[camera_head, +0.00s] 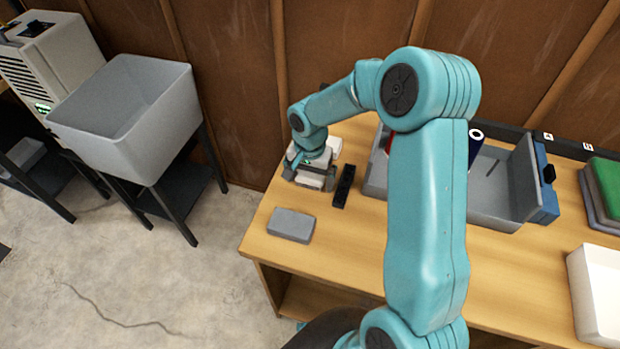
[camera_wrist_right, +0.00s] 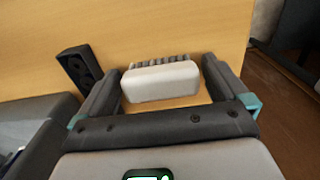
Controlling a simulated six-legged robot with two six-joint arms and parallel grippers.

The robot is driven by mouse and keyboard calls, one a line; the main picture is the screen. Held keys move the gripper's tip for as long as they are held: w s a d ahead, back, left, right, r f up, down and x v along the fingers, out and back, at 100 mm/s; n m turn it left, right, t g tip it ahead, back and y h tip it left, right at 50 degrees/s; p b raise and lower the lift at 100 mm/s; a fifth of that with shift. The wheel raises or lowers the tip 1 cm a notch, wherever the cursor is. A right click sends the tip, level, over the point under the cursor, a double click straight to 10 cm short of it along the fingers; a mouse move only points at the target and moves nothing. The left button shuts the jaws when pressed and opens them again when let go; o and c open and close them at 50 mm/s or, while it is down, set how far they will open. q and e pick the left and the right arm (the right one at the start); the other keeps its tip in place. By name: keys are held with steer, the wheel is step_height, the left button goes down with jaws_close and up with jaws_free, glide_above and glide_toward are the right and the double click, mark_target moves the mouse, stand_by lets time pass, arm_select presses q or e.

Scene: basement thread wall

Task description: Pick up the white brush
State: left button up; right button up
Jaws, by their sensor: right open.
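The white brush (camera_wrist_right: 160,82) lies on the wooden table in the right wrist view. It has a smooth white back, with a row of grey bristles along its far side. My right gripper (camera_wrist_right: 160,66) is open, with one dark finger on each side of the brush. A narrow gap shows at the right finger; whether the left finger touches cannot be told. In the head view my right gripper (camera_head: 311,181) is low over the table's left end and largely hides the brush. My left gripper is not in view.
A black slotted block (camera_head: 343,187) lies just right of the gripper, and also shows in the wrist view (camera_wrist_right: 80,68). A grey block (camera_head: 291,225) lies nearer the front edge. A grey tray (camera_head: 508,196) stands to the right. Bare wood shows around the grey block.

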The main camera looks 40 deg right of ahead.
mark_target(310, 175)
steer(key=c, duration=0.9)
steer(key=shift+r, duration=0.1)
step_height(310, 175, up, 20)
steer(key=shift+f+p, duration=0.1)
steer(key=shift+p, duration=0.5)
